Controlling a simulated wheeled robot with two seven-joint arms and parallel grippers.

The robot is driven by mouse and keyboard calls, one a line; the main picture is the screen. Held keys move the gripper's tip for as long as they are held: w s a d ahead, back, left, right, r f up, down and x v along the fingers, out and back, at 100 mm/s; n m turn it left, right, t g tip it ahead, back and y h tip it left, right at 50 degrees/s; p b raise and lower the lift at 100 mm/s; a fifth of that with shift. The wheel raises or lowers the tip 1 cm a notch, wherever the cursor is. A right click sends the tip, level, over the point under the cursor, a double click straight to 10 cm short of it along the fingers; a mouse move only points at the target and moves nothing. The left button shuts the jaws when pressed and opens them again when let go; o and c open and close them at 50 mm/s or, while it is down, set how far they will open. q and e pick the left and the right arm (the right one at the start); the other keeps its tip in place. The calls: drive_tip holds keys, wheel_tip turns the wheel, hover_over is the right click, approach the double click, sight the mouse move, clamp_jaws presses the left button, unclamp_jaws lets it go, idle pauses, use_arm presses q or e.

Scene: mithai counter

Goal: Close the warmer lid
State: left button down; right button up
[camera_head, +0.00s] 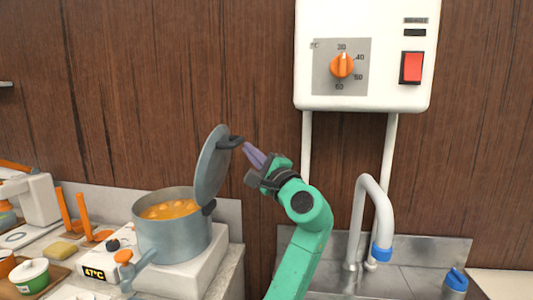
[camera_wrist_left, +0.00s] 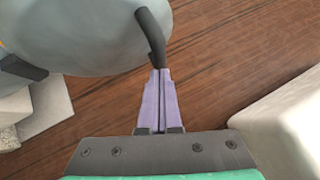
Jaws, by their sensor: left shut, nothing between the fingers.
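The grey warmer lid (camera_head: 209,175) stands open, almost upright, at the right side of the grey pot (camera_head: 172,241). Orange contents (camera_head: 170,209) show in the pot. The lid's dark handle (camera_head: 230,141) sticks out to the right near its top. My left gripper (camera_head: 247,148) is shut and empty, its purple fingers just right of the handle. In the left wrist view, the lid (camera_wrist_left: 80,30) fills the upper left, and the fingertips (camera_wrist_left: 160,71) are at the end of the handle (camera_wrist_left: 151,36); whether they touch it I cannot tell. My right gripper is not in view.
The pot sits on a white warmer base with a knob (camera_head: 113,245) and a 47°C display (camera_head: 94,273). A white wall heater (camera_head: 365,95) hangs above a sink with a curved tap (camera_head: 383,220).

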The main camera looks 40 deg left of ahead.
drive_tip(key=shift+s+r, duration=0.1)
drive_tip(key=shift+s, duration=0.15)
